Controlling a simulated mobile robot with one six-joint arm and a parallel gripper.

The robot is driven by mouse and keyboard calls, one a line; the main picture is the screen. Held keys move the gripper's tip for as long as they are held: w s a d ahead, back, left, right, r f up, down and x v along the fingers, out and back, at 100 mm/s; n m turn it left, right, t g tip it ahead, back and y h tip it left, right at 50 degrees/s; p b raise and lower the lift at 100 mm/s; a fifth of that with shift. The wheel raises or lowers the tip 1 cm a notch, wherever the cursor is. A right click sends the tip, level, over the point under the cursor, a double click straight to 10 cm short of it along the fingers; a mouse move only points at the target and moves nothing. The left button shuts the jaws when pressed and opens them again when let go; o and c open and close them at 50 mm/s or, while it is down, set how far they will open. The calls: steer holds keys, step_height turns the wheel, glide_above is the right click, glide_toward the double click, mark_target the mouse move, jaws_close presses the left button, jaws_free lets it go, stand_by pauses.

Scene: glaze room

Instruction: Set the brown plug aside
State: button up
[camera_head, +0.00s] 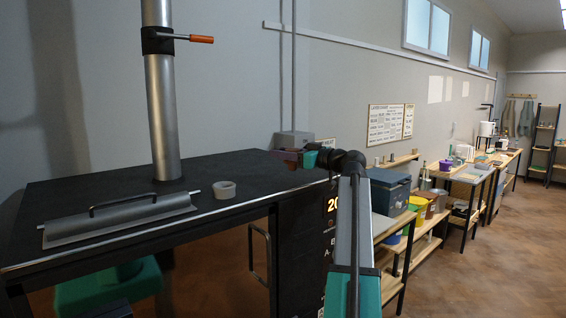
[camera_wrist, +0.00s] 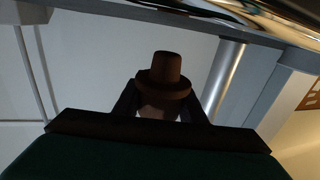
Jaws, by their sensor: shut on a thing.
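The brown plug (camera_wrist: 164,72) stands up between the two dark fingers of my gripper (camera_wrist: 160,104) in the wrist view. It has a wide flange and a narrower round end pointing away from the wrist. In the head view my gripper (camera_head: 291,160) is small and far out, at the back right of the black top, in front of a grey box. The plug is hard to make out there. My gripper is shut on the plug. Whether the plug touches anything is not clear.
The black kiln top (camera_head: 130,176) has a pale ring (camera_head: 224,189), a grey handled plate (camera_head: 120,217) and a metal flue pipe (camera_head: 163,120). A grey box (camera_head: 293,140) is behind my gripper. Shelves with a blue-grey box (camera_head: 390,191) are at right. Much of the top is bare.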

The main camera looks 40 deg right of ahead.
steer(key=shift+f+p, duration=0.8)
steer(key=shift+f, duration=0.75)
steer(key=shift+f+b, duration=0.15)
steer(key=shift+b, duration=0.15)
steer(key=o, duration=1.1)
steer(key=shift+r+p, duration=0.25)
steer(key=shift+p, duration=0.1)
steer(key=s+b, duration=0.1)
steer(key=s, duration=0.2)
steer(key=s+d+b, duration=0.1)
steer(key=s, duration=0.3)
steer(key=s+b, duration=0.2)
steer(key=s, duration=0.1)
steer(key=shift+s+d+f, duration=0.15)
steer(key=shift+s+d, duration=0.15)
steer(key=shift+d, duration=0.1)
steer(key=shift+s+d, duration=0.1)
steer(key=shift+s, duration=0.55)
